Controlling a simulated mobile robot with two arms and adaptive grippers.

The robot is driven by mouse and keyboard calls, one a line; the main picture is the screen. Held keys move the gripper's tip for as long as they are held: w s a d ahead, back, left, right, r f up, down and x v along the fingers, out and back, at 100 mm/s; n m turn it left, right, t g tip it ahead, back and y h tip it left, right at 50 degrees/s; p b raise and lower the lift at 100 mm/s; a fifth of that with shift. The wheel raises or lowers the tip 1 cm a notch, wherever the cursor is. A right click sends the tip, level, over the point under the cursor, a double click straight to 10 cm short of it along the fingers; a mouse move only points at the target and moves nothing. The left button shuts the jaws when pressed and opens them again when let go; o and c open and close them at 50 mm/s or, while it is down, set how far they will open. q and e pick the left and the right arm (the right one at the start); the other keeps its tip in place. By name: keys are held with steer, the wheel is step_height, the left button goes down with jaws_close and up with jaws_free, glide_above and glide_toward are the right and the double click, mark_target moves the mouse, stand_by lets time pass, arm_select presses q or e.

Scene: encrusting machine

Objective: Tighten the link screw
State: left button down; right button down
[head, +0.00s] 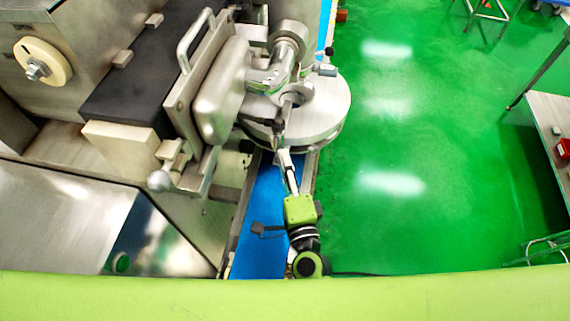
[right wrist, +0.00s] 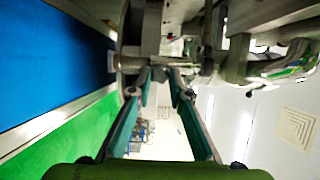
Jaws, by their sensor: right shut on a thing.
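The link screw (head: 278,126) shows in the head view as a small dark-ended piece below the metal link joint (head: 291,100) of the machine. My right gripper (head: 283,150) reaches up to it from below, over the blue belt. In the right wrist view its two green-padded fingers (right wrist: 159,76) come together at their tips on the small dark end of the screw (right wrist: 158,73), just under a metal rod. The fingertips hide much of the screw, and its thread is not visible. My left gripper is not in view.
A round metal disc (head: 325,115) lies beside the link. The machine's steel body with a handle (head: 192,40) stands to the left. The blue belt (head: 262,215) runs under my right arm. Open green floor (head: 420,150) lies to the right, with a table (head: 550,125) at the far edge.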

steer(key=shift+a+f+m+b, duration=0.1)
steer(key=shift+m+b, duration=1.2)
steer(key=shift+m, duration=2.2)
steer(key=shift+f+m+b, duration=0.1)
steer(key=shift+m+b, duration=1.15)
steer(key=shift+m, duration=2.25)
steer(key=c, duration=1.9)
jaws_free()
